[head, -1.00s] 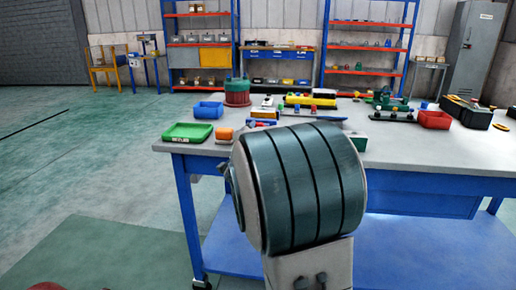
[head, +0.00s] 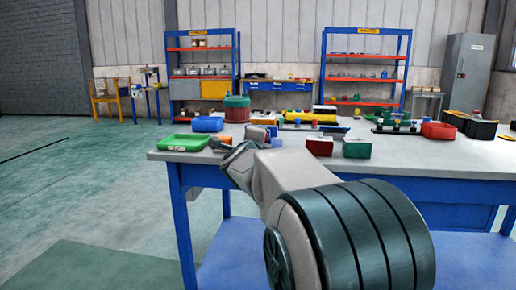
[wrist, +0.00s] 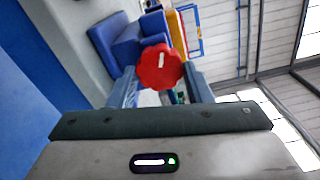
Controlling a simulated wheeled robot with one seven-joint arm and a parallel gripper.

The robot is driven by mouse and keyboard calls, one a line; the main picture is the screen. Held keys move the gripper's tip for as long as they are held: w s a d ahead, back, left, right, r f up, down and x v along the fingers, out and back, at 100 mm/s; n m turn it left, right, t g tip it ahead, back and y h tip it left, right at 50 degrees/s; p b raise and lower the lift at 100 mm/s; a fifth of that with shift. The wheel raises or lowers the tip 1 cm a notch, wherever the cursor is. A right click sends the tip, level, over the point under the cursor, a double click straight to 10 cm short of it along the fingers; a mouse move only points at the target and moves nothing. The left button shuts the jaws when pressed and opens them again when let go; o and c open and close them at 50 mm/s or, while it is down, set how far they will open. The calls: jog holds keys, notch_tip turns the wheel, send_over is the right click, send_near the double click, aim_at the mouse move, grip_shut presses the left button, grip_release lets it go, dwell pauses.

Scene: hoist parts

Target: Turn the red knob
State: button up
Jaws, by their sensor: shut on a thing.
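The red knob (wrist: 158,69) is round with a scalloped rim and a short white line on its face. In the wrist view it sits between the two fingers of my gripper (wrist: 161,80), which is shut on it. A blue housing or box lies just beside the knob in that view. In the head view my gripper (head: 222,147) is at the left front part of the table top, close to the green tray. The knob cannot be made out there, as my arm and gripper cover that spot.
The table (head: 440,160) has a green tray (head: 183,142), a blue bin (head: 208,124), a red block (head: 320,147), a green block (head: 357,149) and a red bin (head: 438,131). Shelves stand behind. The floor at left is clear.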

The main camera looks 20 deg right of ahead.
jog(key=shift+f+m+b, duration=0.1)
jog(key=shift+m+b, duration=0.25)
jog(key=shift+m, duration=0.15)
jog(key=o, duration=1)
jog(key=shift+s+a, duration=0.1)
jog(key=p+v, duration=0.3)
jog(key=v, duration=1)
jog(key=shift+s+a, duration=0.2)
jog(key=shift+s, duration=0.05)
